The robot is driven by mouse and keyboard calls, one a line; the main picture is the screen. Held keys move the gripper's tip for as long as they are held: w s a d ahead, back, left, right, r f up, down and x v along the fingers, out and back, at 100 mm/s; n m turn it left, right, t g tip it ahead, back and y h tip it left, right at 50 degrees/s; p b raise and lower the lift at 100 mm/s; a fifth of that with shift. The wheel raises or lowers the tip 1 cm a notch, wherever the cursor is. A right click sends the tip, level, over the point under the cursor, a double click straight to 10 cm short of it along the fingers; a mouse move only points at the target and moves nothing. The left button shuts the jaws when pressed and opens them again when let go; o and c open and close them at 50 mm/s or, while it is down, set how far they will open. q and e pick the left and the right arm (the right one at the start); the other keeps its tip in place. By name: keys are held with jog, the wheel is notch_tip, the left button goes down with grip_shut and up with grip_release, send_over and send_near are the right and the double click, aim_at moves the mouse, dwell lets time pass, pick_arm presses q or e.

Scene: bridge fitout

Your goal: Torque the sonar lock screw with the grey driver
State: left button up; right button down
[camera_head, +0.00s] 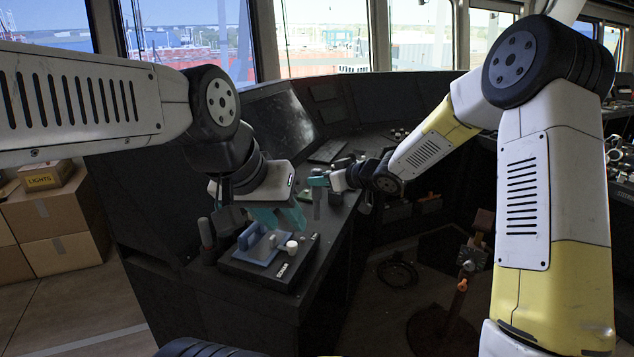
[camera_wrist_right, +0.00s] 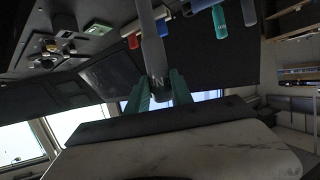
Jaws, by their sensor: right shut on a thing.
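The sonar unit is a dark box (camera_head: 250,267) with a white label, on the console ledge in the head view. A blue plate with a raised blue handle (camera_head: 252,238) and pale round knobs (camera_head: 291,246) are on its top. I cannot make out the lock screw. My left gripper (camera_head: 280,218) is above the box, its teal fingers apart with nothing visible between them. My right gripper (camera_head: 318,182) is beyond the box to the right, shut on the grey driver (camera_head: 316,205), which hangs below the fingers. The right wrist view shows the driver (camera_wrist_right: 151,45) between the teal fingers (camera_wrist_right: 158,92).
A grey upright cylinder (camera_head: 206,233) stands left of the box. Red (camera_wrist_right: 133,40) and green (camera_wrist_right: 220,20) cylinders show in the right wrist view. Cardboard boxes (camera_head: 57,215) are stacked at far left. A dark screen (camera_head: 280,122) stands behind the ledge.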

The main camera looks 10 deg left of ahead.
jog(key=shift+s+a+n+g+y, duration=0.2)
jog(key=shift+s+a+n+g, duration=0.15)
jog(key=shift+a, duration=0.35)
jog(key=shift+s+a+n+g+y, duration=0.2)
jog(key=shift+s+a+n+g, duration=0.1)
jog(key=shift+a, duration=0.35)
jog(key=shift+s+a+n+g+y, duration=0.25)
jog(key=shift+a+n+g, duration=0.1)
jog(key=shift+a, duration=0.35)
notch_tip(320, 180, down, 7)
jog(key=shift+r, duration=0.2)
jog(key=shift+s+d+f, duration=0.1)
jog(key=shift+f, duration=0.35)
dwell(2.1)
jog(key=shift+r, duration=0.15)
dwell(0.7)
notch_tip(320, 180, up, 6)
dwell(0.7)
jog(key=shift+r, duration=0.1)
